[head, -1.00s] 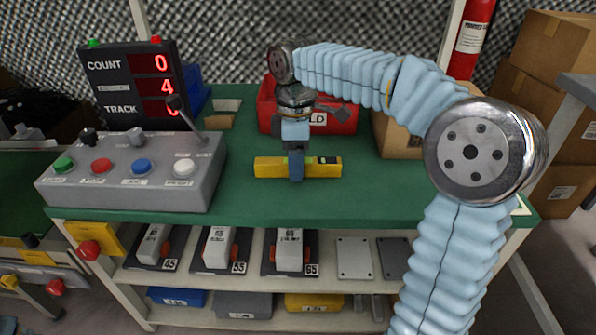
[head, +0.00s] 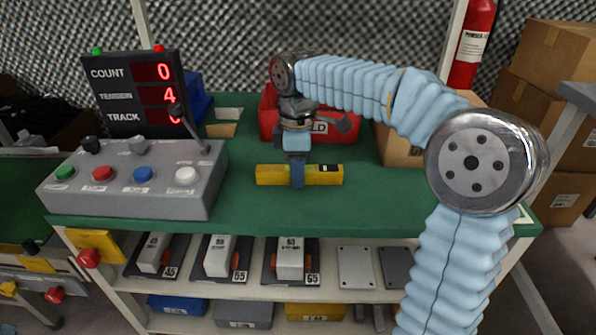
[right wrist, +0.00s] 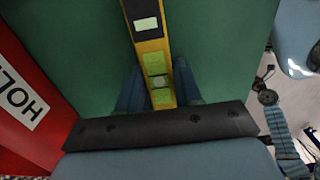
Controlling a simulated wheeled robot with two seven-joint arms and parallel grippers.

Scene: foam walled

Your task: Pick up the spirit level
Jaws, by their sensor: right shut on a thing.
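The yellow spirit level (head: 272,175) lies crosswise at the middle of the green bench top, with a black patch near its right end. My right gripper (head: 298,178) comes down on it from above and is shut on it near its middle. In the right wrist view the spirit level (right wrist: 148,46) runs between my two blue fingers (right wrist: 158,92), with greenish vials and a white label showing. I cannot tell whether it is touching the bench or just above it. My left gripper is not in view.
A red bin (head: 345,127) stands behind the level, with a cardboard box (head: 398,148) to its right. A grey control box (head: 140,195) with buttons and a lever stands left, before a count display (head: 137,92). The green bench top (head: 390,190) is clear to the right.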

